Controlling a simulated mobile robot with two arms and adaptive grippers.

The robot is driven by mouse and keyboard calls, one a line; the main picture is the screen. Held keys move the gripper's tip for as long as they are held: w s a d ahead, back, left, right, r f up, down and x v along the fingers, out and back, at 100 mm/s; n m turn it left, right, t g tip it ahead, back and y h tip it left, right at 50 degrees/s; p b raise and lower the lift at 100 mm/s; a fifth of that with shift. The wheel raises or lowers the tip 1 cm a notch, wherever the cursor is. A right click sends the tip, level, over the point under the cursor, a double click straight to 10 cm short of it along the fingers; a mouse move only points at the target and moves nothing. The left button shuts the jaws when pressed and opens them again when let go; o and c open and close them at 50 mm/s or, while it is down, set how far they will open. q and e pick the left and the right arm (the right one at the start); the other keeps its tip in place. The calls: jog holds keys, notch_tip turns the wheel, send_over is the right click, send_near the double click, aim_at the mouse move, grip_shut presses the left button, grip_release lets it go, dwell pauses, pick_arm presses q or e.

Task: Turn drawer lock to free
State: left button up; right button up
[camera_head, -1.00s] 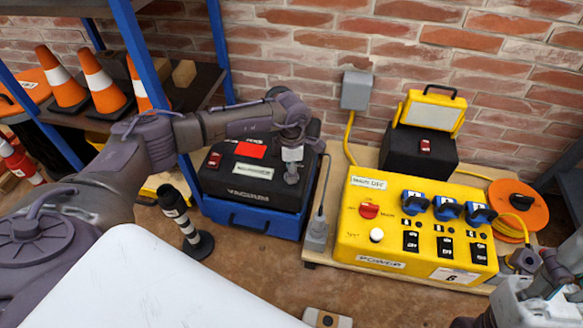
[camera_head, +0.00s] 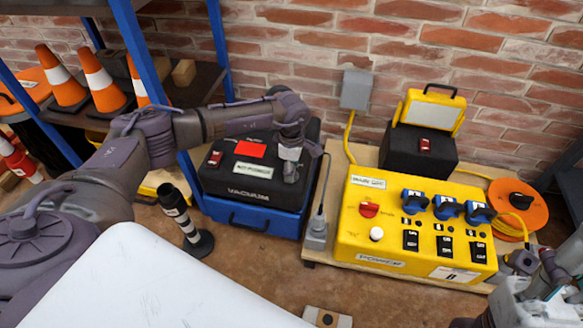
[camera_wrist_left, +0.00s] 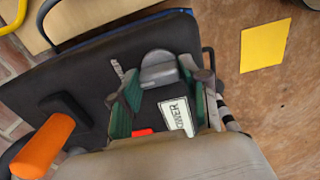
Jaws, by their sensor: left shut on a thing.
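A black unit marked VACUUM (camera_head: 247,192) sits on a blue drawer base (camera_head: 255,220) near the middle of the head view. My left gripper (camera_head: 290,172) points down at the right part of its top. In the left wrist view, the green-padded fingers of this gripper (camera_wrist_left: 160,88) stand on both sides of a grey rounded knob (camera_wrist_left: 162,68) and are shut on it. The knob's setting is hard to read, and the fingers hide it in the head view. Parts of my right arm show at the lower right edge; its fingertips cannot be made out.
A red patch (camera_head: 250,150) and a white label (camera_head: 252,169) lie on the unit. To the right stands a yellow power box (camera_head: 390,240) with blue plugs. A black-and-white post (camera_head: 187,225) stands at the left front. Traffic cones (camera_head: 103,80) sit on the shelf.

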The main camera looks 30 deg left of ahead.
pick_arm(q)
jog(key=o, duration=1.1)
jog(key=shift+o, duration=0.2)
notch_tip(320, 180, up, 12)
